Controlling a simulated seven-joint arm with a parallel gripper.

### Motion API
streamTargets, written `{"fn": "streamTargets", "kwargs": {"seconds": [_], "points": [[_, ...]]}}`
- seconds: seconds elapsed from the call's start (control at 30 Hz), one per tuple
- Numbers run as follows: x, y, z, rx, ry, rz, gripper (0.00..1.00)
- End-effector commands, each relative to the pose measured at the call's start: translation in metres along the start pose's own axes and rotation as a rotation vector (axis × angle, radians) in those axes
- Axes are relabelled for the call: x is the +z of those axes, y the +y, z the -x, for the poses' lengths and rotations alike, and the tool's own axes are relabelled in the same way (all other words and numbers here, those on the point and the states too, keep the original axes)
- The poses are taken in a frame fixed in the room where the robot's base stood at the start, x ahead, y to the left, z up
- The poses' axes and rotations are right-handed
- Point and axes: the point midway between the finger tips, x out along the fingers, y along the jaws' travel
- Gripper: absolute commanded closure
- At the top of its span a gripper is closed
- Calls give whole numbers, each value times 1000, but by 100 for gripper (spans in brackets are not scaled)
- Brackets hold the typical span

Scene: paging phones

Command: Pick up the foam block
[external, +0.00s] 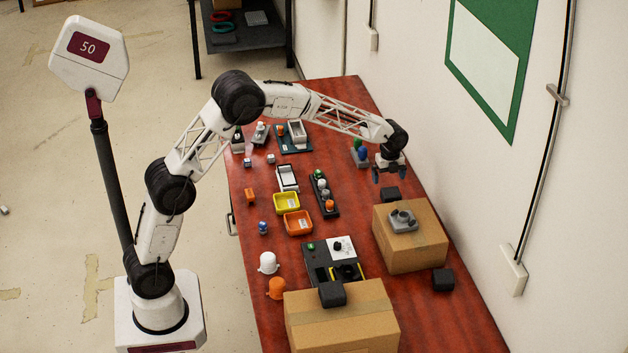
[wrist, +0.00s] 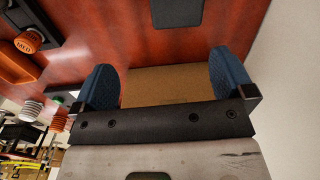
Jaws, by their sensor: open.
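No block in view is plainly marked as foam. Dark blocks that could be it are one (external: 390,194) on the red table just below my gripper, one (external: 443,280) right of the rear cardboard box and one (external: 332,293) on the front box. My gripper (external: 389,174) hangs above the table near the wall, fingers pointing down, empty. The wrist view shows its two blue fingers (wrist: 162,78) wide apart. A dark flat-topped block (wrist: 177,12) lies ahead of them at the top edge, partly cut off.
A cardboard box (external: 410,247) carrying a grey device (external: 402,219) stands close to my gripper. Another box (external: 341,325) is in front. A rack of small cups (external: 324,194) and yellow (external: 286,203) and orange trays (external: 298,223) lie left. The white wall (external: 420,110) bounds the right.

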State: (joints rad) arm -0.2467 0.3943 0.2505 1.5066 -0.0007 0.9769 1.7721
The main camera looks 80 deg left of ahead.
Motion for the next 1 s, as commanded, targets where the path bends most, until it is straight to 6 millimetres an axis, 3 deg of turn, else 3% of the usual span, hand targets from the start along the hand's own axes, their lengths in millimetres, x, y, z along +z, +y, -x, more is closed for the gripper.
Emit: {"fn": "streamTargets", "kwargs": {"seconds": [0.13,0.3,0.73,1.0], "points": [[14,-18,-22,9,2,-57,0],[22,-27,-34,12,2,-92,0],[22,-28,-38,14,3,-98,0],[22,-28,-57,14,3,-98,0]]}}
